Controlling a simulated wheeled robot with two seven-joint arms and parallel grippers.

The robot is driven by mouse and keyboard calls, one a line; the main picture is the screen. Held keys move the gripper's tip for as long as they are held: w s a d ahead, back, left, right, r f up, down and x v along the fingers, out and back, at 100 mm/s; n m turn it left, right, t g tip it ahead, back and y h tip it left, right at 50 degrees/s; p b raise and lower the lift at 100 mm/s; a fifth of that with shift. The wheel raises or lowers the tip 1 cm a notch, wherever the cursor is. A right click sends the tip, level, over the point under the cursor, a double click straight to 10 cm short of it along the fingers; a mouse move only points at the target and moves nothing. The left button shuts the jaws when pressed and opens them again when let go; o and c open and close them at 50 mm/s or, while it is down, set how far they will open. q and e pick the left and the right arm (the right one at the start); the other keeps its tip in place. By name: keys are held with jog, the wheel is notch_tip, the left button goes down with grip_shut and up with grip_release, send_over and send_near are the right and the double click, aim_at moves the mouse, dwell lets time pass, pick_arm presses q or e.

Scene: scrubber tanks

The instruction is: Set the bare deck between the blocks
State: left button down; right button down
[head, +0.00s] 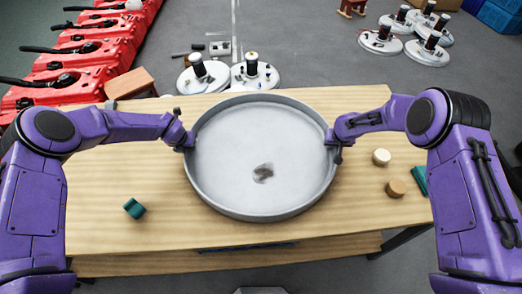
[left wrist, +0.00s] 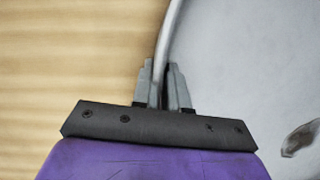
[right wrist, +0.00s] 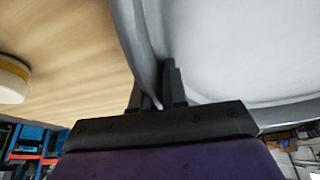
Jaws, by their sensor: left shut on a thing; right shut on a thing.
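The bare deck (head: 260,135) is a large, round, shallow grey pan with a raised rim and a dark smudge on its floor. It is over the middle of the table; I cannot tell how far above the top. My left gripper (head: 187,143) is shut on its left rim, one finger on each side, as the left wrist view (left wrist: 160,85) shows. My right gripper (head: 333,140) is shut on its right rim. A teal block (head: 134,208) lies on the table left of the deck. Another teal block (head: 420,180) is at the right edge, partly hidden by my right arm.
The wooden table (head: 110,180) has bare top on both sides of the deck. A cream round piece (head: 381,157) and a brown one (head: 395,188) are at right. Finished-looking round units (head: 252,75) stand on the floor behind; red machines (head: 70,75) line the left.

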pick_arm(q)
jog(key=shift+w+r, duration=0.1)
